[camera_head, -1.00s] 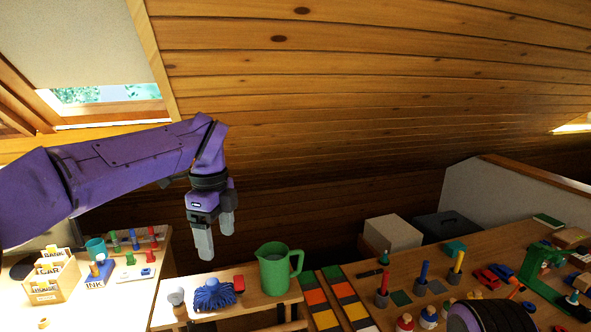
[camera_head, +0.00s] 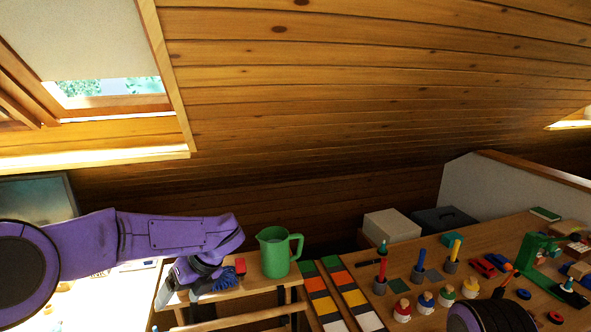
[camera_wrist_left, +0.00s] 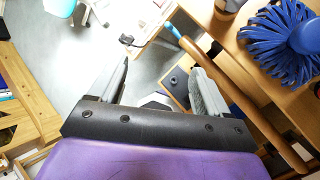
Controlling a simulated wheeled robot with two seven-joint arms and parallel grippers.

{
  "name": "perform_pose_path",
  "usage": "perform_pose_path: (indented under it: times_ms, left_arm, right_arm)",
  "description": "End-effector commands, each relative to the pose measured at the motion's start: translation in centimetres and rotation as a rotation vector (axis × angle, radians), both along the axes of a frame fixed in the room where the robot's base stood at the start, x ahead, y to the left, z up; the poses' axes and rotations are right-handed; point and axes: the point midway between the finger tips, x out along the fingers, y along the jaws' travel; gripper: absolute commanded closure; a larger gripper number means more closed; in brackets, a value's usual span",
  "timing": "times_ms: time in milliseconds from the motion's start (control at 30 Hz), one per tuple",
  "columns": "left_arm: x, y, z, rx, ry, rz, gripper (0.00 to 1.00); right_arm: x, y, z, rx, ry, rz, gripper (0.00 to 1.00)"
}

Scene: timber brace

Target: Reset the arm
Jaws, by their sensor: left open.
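My left arm (camera_head: 165,235) is purple and reaches in from the left in the head view. My left gripper (camera_head: 180,292) hangs at its end, low over the gap between the left desk and the small wooden stand. In the left wrist view the left gripper (camera_wrist_left: 160,88) is open, with its two grey fingers apart and nothing between them. A blue stringy mop head (camera_head: 226,279) lies beside it on the stand, partly hidden by the arm. The mop head also shows at the upper right of the left wrist view (camera_wrist_left: 280,45). My right gripper is not seen.
A green jug (camera_head: 275,257) and a red block (camera_head: 240,265) stand on the wooden stand. The right workbench (camera_head: 400,270) carries several coloured pegs, bottles and a green tool (camera_head: 535,250). A dark screen (camera_head: 38,200) stands behind my left arm.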

Motion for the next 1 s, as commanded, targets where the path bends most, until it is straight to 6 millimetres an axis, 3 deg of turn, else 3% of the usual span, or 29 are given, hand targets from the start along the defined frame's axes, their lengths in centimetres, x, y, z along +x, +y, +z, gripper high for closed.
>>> perform_pose_path:
  times_ms: [33, 167, 267, 400, 533, 600, 700, 733, 833, 1000]
  left_arm:
    - [-0.7, 1.4, -3.7, 0.081, 0.072, -0.103, 0.23]
    - [-3.1, 5.6, -12.9, 0.33, 0.343, -0.519, 0.23]
    - [-6.3, 7.7, -20.9, 0.497, 0.641, -0.963, 0.23]
    - [-13.4, 8.1, -31.2, 0.595, 1.054, -1.635, 0.23]
    - [-22.4, 6.9, -38.0, 0.555, 1.315, -2.206, 0.23]
    - [-26.8, 6.2, -39.9, 0.511, 1.388, -2.459, 0.23]
    - [-31.7, 5.4, -41.2, 0.447, 1.428, -2.719, 0.23]
    - [-32.7, 5.2, -41.4, -0.43, -1.425, 2.758, 0.23]
    - [-34.6, 4.9, -41.5, -0.382, -1.351, 2.709, 0.23]
    - [-34.7, 4.8, -41.4, -0.379, -1.338, 2.701, 0.23]
  right_arm:
    - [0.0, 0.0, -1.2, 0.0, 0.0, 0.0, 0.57]
    - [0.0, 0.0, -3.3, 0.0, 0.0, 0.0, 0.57]
    - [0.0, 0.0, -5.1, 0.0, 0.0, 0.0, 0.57]
    - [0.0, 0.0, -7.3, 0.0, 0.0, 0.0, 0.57]
    - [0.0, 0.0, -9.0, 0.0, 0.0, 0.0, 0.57]
    - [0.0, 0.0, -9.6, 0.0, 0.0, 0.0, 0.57]
    - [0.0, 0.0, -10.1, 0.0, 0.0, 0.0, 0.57]
    - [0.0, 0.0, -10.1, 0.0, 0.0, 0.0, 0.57]
    - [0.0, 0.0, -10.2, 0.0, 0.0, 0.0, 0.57]
    - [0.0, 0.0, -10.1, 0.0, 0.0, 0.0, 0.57]
